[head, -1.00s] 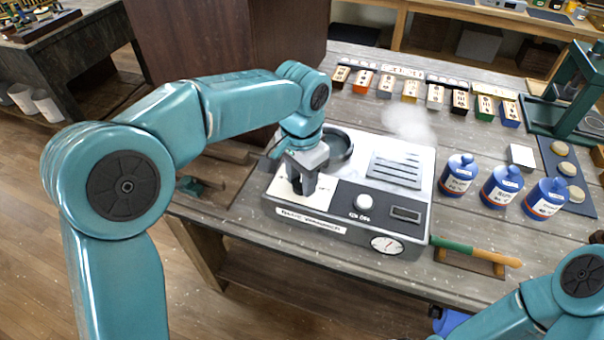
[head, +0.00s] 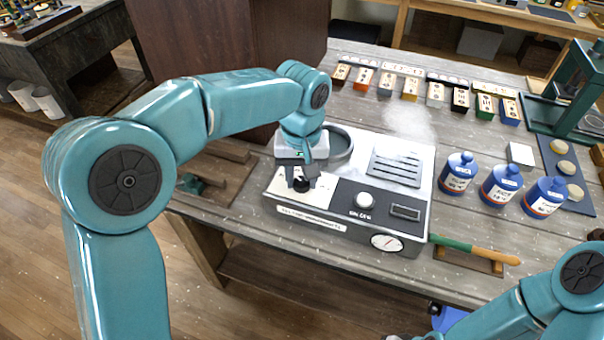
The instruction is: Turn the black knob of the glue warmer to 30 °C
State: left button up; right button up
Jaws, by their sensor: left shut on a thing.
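The glue warmer (head: 408,205) is a white and grey box on the wooden bench, with a round well, a slotted vent, a white knob (head: 364,201), a dark display and a round dial (head: 386,243) on its front. My left gripper (head: 301,184) points down over the left part of its sloped panel. It is shut on the black knob (head: 301,186), which is mostly hidden between the fingers. The knob's pointer and the scale marks are too small to read.
Blue jars (head: 500,187) stand right of the warmer. A green and orange handled tool (head: 475,249) lies on a rest by the bench's front edge. Several labelled blocks (head: 435,93) line the back. Faint steam rises behind the warmer.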

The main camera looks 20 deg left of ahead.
aim_at(301, 182)
pick_arm(q)
jog(key=shift+r+n, duration=0.2)
jog(key=shift+n, duration=0.3)
jog(key=o, duration=1)
jog(key=shift+o, duration=0.2)
jog(key=shift+s, duration=0.1)
jog(key=shift+f, duration=0.1)
notch_tip(301, 182, up, 16)
jog(key=p, duration=0.2)
jog(key=shift+r, duration=0.2)
jog(key=shift+s, duration=0.1)
